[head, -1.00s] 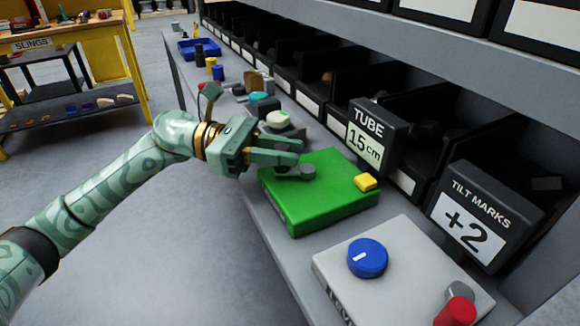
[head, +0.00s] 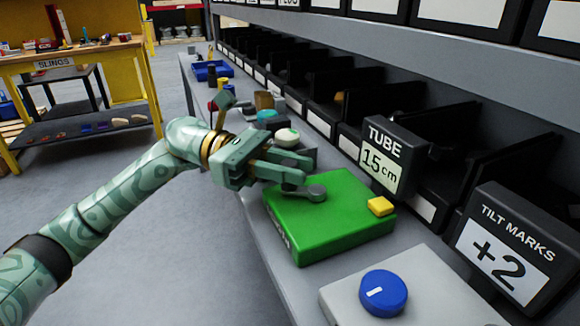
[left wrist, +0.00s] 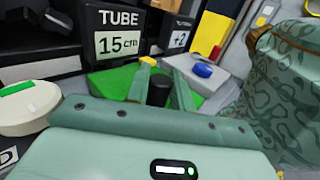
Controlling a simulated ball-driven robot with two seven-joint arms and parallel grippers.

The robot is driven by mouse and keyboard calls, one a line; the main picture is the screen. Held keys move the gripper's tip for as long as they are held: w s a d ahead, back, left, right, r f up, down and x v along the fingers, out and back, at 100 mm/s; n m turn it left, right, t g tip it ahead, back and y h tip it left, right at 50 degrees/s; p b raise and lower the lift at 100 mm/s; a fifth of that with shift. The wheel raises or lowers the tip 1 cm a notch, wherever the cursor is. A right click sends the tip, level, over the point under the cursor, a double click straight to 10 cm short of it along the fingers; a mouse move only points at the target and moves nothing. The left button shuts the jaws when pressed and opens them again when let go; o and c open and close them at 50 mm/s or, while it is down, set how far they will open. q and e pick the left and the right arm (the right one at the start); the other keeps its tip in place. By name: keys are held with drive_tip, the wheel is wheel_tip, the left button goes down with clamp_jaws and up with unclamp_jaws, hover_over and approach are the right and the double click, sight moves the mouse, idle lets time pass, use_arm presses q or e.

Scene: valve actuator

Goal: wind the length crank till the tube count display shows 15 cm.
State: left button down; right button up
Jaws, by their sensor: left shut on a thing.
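The tube count display (head: 379,166) reads "15 cm" in the head view, and the same reading shows in the left wrist view (left wrist: 119,43). A green box (head: 330,220) stands on the bench before it, with a short grey crank (head: 316,193) on top. My left gripper (head: 297,172) is over the box's far left part. It is shut on the crank's handle, a dark upright knob (left wrist: 159,92) between the fingers in the left wrist view. The fingers hide much of the handle in the head view. My right gripper is in neither view.
A yellow button (head: 381,206) sits on the green box. Nearer is a grey panel (head: 430,290) with a blue knob (head: 383,293); the tilt marks display (head: 500,260) reads "+2". Black bins line the back. A round pale-topped thing (head: 287,138) stands just beyond my gripper.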

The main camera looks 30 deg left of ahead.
use_arm(q)
drive_tip(key=c, duration=1.2)
unclamp_jaws()
drive_tip(key=shift+d, duration=0.1)
drive_tip(key=s+a, duration=0.1)
drive_tip(key=a, duration=1.5)
drive_tip(key=shift+s+a+p, duration=0.15)
drive_tip(key=shift+a+p, duration=0.05)
drive_tip(key=shift+p, duration=0.1)
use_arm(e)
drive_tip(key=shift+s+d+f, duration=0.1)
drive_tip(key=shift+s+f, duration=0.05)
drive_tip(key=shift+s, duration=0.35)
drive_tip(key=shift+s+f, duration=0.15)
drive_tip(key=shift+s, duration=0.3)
